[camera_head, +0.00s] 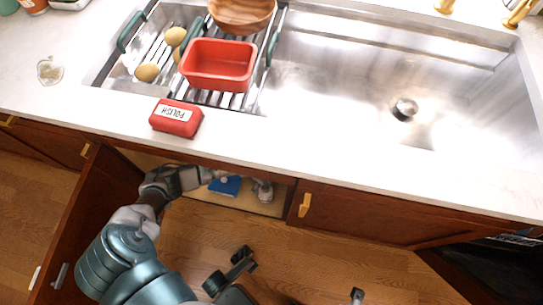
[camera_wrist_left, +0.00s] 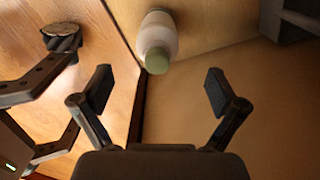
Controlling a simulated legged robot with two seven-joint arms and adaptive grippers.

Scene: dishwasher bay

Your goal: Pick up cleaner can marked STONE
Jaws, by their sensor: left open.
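No label reading STONE can be read in either view. A white rounded container with a pale green end (camera_wrist_left: 157,42) lies ahead of my left gripper in the left wrist view, beyond the fingertips and apart from them. A greyish-white item (camera_head: 262,190) in the open cabinet in the head view may be the same one; I cannot tell. My left gripper (camera_wrist_left: 158,90) is open and empty; in the head view its arm reaches into the cabinet under the counter, its fingers mostly hidden. My right gripper (camera_head: 299,276) is open and empty in front of the cabinet.
A blue item (camera_head: 226,186) lies inside the cabinet. The open cabinet door (camera_head: 93,215) stands left of my arm. A red block marked POLISH (camera_head: 176,117) sits on the counter edge above. A red tub (camera_head: 218,66) stands on the sink rack.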

